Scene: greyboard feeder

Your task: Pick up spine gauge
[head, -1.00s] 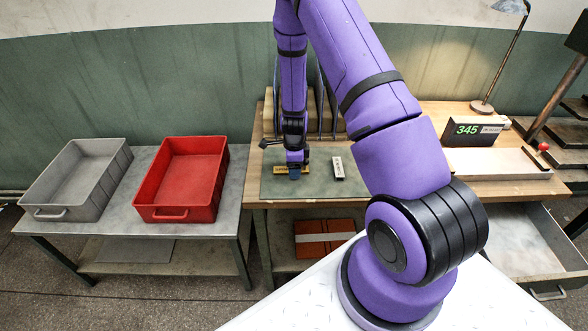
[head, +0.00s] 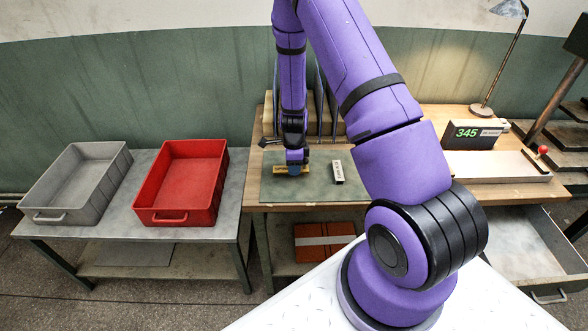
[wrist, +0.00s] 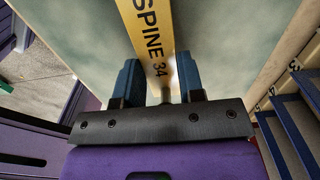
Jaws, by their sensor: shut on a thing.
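The spine gauge (wrist: 152,38) is a yellow bar printed "SPINE 34" in the wrist view. My gripper (wrist: 160,82) is shut on it, with one blue finger on each side of the bar. In the head view the yellow gauge (head: 281,169) shows at my gripper (head: 293,168), low over the green mat (head: 315,190) on the wooden bench. I cannot tell whether the gauge touches the mat. My gripper hides part of it.
A small labelled block (head: 338,172) lies on the mat to the right. A rack with upright dividers (head: 320,105) stands behind. A grey bin (head: 75,180) and a red bin (head: 182,180) stand on the left table. A display (head: 474,134) reads 345.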

